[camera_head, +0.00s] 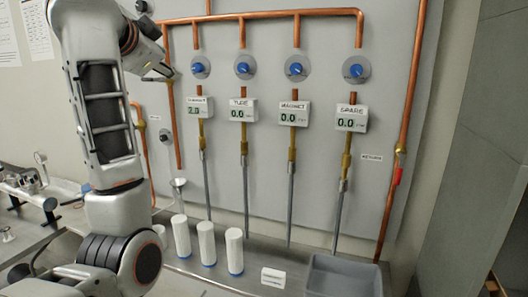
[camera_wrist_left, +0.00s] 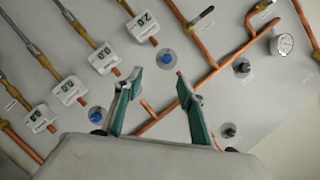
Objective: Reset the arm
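My left arm (camera_head: 103,110) rises tall at the left of the head view, bent up toward the wall panel. My left gripper (camera_head: 165,66) is near the panel's upper left, just left of the leftmost blue knob (camera_head: 199,67). In the left wrist view, the left gripper's (camera_wrist_left: 157,84) two green-lined fingers are spread apart with nothing between them. Beyond them are the panel, copper pipes and a blue knob (camera_wrist_left: 166,56). I cannot tell its exact distance from the panel. My right gripper is not in view.
Four-gauge row: the leftmost display (camera_head: 197,107) reads 2.0; the TUBE (camera_head: 242,109), MAGNET (camera_head: 293,113) and SPARE (camera_head: 350,118) displays read 0.0. White cylinders (camera_head: 206,243) and a grey bin (camera_head: 342,277) stand on the bench below. A copper pipe (camera_head: 270,14) runs along the top.

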